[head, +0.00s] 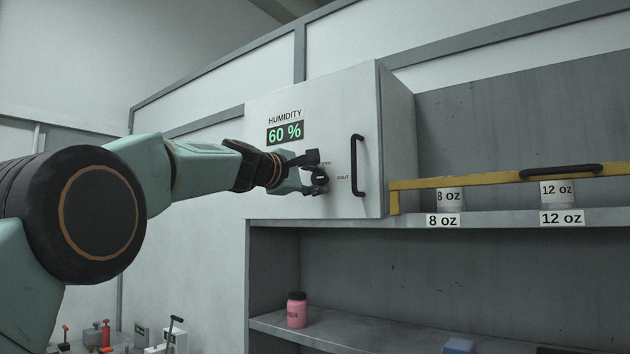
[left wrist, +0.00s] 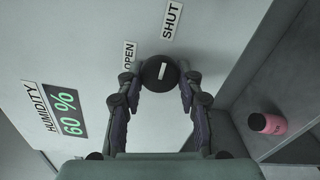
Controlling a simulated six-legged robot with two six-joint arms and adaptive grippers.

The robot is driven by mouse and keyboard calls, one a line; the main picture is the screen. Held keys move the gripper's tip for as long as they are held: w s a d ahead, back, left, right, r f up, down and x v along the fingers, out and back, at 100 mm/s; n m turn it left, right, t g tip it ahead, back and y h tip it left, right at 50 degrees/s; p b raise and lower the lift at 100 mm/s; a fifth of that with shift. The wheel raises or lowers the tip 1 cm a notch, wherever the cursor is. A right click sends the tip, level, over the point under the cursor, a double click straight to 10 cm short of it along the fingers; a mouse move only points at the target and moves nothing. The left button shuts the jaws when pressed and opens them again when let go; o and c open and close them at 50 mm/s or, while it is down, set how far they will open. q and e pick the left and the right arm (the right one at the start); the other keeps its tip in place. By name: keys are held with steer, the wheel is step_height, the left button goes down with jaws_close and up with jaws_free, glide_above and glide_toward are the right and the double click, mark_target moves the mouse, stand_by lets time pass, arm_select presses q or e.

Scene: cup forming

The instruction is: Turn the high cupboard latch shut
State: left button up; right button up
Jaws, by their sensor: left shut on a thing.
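The high cupboard (head: 350,95) has its white door closed, with a black upright handle (head: 358,165). The latch is a round dark knob (left wrist: 160,73) with a short white mark, low on the door. The OPEN label (left wrist: 129,55) is beside the knob and the SHUT label (left wrist: 172,20) is farther off. The white mark looks nearly upright in the left wrist view; which label it points at is hard to tell. My left gripper (head: 315,172) is shut on the knob, one finger on each side; it also shows in the left wrist view (left wrist: 160,85).
A humidity display (head: 285,132) reads 60 % on the door. To the right, a yellow bar (head: 480,180) crosses a shelf with 8 oz and 12 oz labels. A pink jar (head: 297,312) stands on the lower shelf. The space before the door is otherwise clear.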

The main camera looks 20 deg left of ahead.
arm_select(q)
steer(key=o, duration=1.2)
steer(key=shift+s, duration=0.1)
steer(key=shift+c, duration=0.2)
steer(key=v, duration=1.2)
steer(key=shift+d, duration=0.1)
